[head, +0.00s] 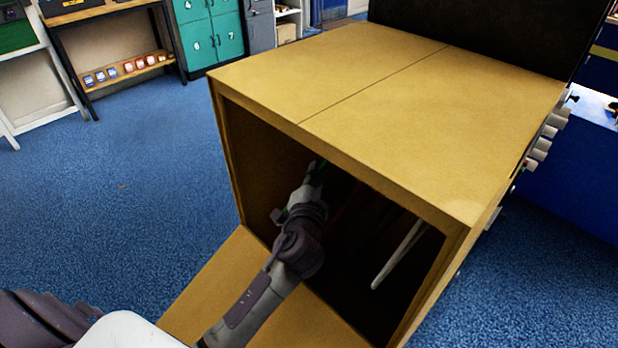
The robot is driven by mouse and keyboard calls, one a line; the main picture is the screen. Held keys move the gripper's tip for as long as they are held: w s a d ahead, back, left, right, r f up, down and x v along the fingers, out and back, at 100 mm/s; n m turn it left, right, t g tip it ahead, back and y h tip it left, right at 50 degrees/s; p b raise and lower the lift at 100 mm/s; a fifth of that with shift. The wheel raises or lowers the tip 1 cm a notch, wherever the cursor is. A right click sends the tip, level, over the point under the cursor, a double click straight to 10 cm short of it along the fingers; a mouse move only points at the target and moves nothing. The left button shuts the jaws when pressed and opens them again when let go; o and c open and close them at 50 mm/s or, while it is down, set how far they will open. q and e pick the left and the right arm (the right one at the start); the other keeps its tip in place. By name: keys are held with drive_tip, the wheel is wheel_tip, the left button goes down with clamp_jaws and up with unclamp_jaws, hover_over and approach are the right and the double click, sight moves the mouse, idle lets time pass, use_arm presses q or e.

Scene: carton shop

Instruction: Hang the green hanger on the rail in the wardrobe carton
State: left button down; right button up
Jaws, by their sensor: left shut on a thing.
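The wardrobe carton (390,90) is a large tan box with its front open and the front flap folded down towards me. My left arm reaches through the opening. My left gripper (316,172) is inside the carton, in shadow below the top front edge, and is shut on the green hanger (322,163). The rail cannot be made out under the carton's top. My right gripper is not in view.
A pale bar-like thing (399,252) slants inside the carton at the right, with a faint reddish thing (345,210) left of it. The lowered flap (225,275) lies in front. Blue floor (120,190) is free at the left. Shelves and teal lockers (208,32) stand behind.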

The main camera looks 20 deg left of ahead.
use_arm(q)
drive_tip(key=shift+w+d, duration=0.15)
drive_tip(key=shift+w, duration=0.5)
drive_tip(key=shift+w+d+b, duration=0.2)
drive_tip(key=shift+w+d, duration=0.1)
drive_tip(key=shift+w, duration=0.35)
drive_tip(key=shift+w+d+b, duration=0.15)
drive_tip(key=shift+w+d, duration=0.1)
drive_tip(key=shift+w, duration=0.4)
drive_tip(key=shift+w+f+b, duration=0.1)
drive_tip(key=shift+f+b, duration=1.05)
drive_tip(key=shift+f, duration=0.05)
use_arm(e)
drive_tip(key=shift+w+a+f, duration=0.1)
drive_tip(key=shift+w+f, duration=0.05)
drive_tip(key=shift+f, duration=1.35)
